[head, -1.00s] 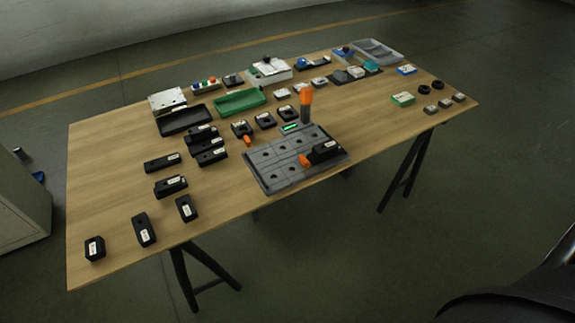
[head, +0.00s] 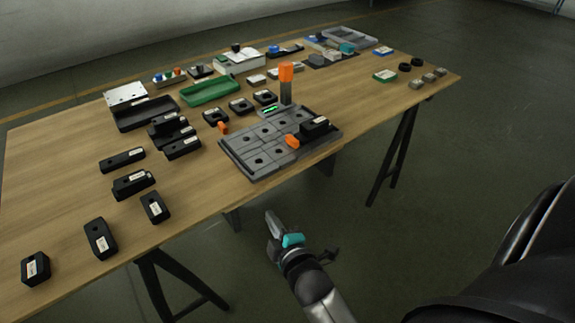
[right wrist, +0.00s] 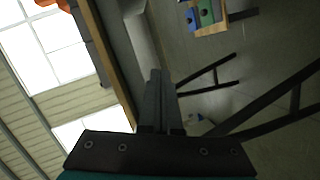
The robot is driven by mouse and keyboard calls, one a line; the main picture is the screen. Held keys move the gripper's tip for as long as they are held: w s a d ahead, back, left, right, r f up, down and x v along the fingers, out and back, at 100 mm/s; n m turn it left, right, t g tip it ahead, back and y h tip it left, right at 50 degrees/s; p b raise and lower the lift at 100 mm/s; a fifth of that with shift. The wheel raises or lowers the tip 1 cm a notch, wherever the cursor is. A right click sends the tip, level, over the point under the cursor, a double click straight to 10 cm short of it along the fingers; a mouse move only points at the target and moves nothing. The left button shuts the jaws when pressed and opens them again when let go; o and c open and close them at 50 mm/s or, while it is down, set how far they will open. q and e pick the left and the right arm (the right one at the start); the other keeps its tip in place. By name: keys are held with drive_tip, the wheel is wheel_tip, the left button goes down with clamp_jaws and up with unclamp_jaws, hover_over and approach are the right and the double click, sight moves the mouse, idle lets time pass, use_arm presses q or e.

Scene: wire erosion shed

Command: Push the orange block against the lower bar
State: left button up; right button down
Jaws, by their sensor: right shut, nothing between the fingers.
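The grey slotted plate (head: 258,160) lies at the table's near edge. An orange block (head: 292,141) sits on its right part, beside a black block with a white label (head: 315,127). A smaller orange piece (head: 222,128) lies on the table just off the plate's left corner. I cannot tell which part of the plate is the lower bar. My right gripper (head: 270,217) is shut and empty, in front of the table and apart from the plate. Its closed fingers (right wrist: 154,100) also show in the right wrist view. My left gripper is out of view.
A grey post with an orange top (head: 286,75) stands behind the plate, near a small lit green display (head: 269,109). Several black blocks (head: 134,183) occupy the left side of the table. A green tray (head: 210,92) lies behind. The floor before the table is clear.

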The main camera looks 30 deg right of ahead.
sight(292, 143)
drive_tip(key=d+r+n+t+h+b, duration=0.2)
drive_tip(key=d+r+t+b, duration=0.15)
drive_tip(key=r, duration=0.55)
drive_tip(key=shift+g, duration=0.25)
drive_tip(key=x, duration=0.3)
drive_tip(key=b+x, duration=0.1)
drive_tip(key=x, duration=0.2)
drive_tip(key=b+x, duration=0.1)
drive_tip(key=x, duration=0.3)
drive_tip(key=shift+d+r, duration=0.2)
drive_tip(key=shift+d, duration=0.25)
drive_tip(key=d, duration=0.1)
drive_tip(key=d+b, duration=0.1)
drive_tip(key=shift+w+d, duration=0.3)
drive_tip(key=shift+d, duration=0.1)
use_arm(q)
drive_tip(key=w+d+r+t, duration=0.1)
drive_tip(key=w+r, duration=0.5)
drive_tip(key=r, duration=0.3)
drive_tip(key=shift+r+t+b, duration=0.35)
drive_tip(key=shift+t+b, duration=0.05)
use_arm(e)
drive_tip(key=shift+d, duration=0.65)
drive_tip(key=shift+r, duration=0.1)
